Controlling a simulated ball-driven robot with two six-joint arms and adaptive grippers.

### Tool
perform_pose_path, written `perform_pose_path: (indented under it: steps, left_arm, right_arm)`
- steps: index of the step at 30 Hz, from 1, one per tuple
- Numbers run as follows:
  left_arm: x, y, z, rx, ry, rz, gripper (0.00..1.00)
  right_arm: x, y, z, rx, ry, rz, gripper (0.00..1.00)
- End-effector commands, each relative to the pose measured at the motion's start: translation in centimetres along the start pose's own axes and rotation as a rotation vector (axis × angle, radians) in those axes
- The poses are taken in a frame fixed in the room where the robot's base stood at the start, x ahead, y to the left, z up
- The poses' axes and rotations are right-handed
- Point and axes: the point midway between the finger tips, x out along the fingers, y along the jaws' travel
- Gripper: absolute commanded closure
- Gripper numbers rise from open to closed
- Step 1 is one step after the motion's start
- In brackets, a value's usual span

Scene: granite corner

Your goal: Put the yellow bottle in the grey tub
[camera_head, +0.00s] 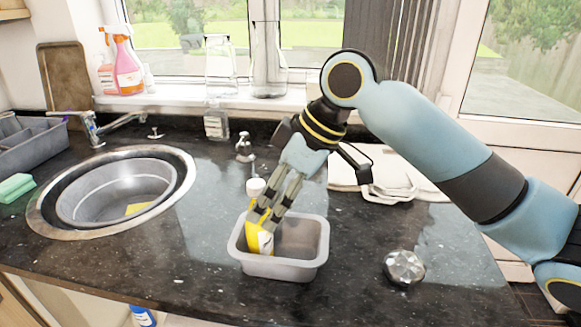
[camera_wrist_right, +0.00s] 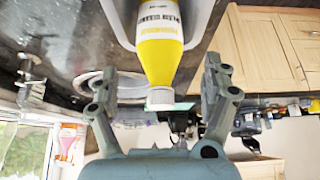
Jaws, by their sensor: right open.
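The yellow bottle (camera_head: 263,244) has a white cap and a printed white label. In the head view its lower part shows inside the grey tub (camera_head: 275,270), near the tub's left end; it looks roughly upright. My right gripper (camera_head: 262,217) reaches down over it and hides part of it. In the right wrist view the bottle (camera_wrist_right: 160,58) runs down the middle, its cap pointing toward the open jaws (camera_wrist_right: 160,85), with gaps on both sides of the cap. The tub's pale rim (camera_wrist_right: 200,45) shows beside the bottle there. My left gripper is out of view.
A round sink (camera_head: 180,200) holding a grey basin lies to the left. A faceted glass object (camera_head: 404,267) sits right of the tub. A soap bottle (camera_head: 215,122) and taps stand behind. The dark counter between sink and tub is clear.

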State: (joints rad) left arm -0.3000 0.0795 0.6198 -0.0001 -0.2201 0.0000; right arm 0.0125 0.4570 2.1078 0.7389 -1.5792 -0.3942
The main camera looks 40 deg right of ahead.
Motion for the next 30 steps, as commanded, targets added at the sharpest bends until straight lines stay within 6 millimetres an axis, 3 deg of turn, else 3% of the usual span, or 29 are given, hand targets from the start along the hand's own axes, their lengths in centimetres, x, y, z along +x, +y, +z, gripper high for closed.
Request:
perform_pose_path:
  steps: [6, 12, 30]
  left_arm:
    - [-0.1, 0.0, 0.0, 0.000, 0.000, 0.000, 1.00]
    - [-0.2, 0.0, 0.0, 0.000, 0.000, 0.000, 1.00]
    - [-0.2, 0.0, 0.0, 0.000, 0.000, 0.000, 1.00]
  right_arm:
    - [-4.9, 0.2, 0.1, -0.006, -0.004, 0.006, 0.19]
    - [-7.2, 0.1, 0.1, -0.002, -0.002, 0.003, 0.19]
    - [-7.9, 0.0, 0.0, 0.001, 0.000, -0.001, 0.19]
